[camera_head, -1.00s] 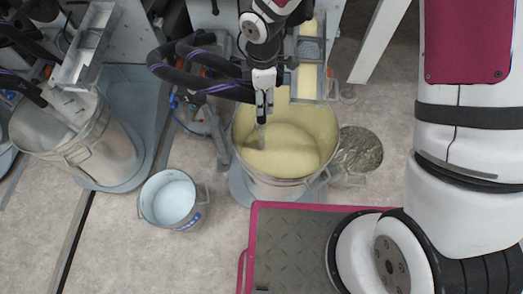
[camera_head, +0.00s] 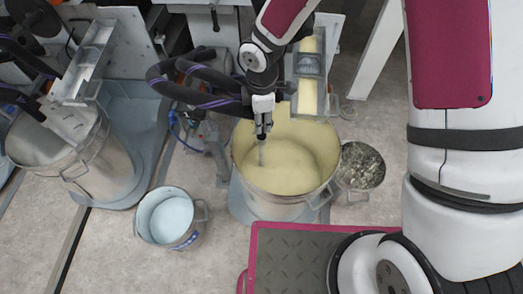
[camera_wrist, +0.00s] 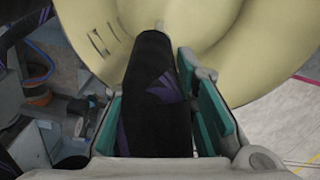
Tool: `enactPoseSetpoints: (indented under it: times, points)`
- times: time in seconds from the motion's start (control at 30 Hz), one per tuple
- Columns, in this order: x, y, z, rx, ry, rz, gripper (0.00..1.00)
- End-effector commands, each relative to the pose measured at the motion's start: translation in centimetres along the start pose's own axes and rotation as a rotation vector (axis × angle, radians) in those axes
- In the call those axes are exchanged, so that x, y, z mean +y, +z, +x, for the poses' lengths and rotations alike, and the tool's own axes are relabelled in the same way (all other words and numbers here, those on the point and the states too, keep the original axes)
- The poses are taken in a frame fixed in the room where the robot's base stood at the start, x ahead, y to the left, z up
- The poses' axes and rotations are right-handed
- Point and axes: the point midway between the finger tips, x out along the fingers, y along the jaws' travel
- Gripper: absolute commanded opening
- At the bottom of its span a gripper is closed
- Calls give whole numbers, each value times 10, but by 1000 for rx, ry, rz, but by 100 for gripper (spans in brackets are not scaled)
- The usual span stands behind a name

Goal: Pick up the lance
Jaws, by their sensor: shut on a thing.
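My gripper (camera_head: 263,126) is above the round metal pot of pale yellow liquid (camera_head: 286,198), over its left half. It is shut on the lance (camera_head: 261,155), whose grey tube points down towards the yellow surface. I cannot tell whether its tip touches the liquid. In the wrist view the lance (camera_wrist: 154,100) is a black sleeve with purple marks, lying between the teal pads of my gripper (camera_wrist: 158,85). Its pale far end is against the yellow background.
Thick black hoses (camera_head: 200,85) run left from beside my gripper. A metal trough (camera_head: 309,65) stands behind the pot. A small bucket (camera_head: 192,240) and a larger metal drum (camera_head: 110,165) stand left. A container of dark material (camera_head: 361,165) stands right. Open floor lies front left.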

Motion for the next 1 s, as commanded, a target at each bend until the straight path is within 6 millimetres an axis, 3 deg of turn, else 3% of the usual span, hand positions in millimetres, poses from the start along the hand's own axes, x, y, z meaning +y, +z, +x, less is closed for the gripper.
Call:
enactPoseSetpoints:
  times: [0.17,0.5,1.0]
  points:
    - [1,0,-13,0,2,0,0]
    - [1,0,-76,1,3,2,0]
    - [0,0,-138,0,1,0,0]
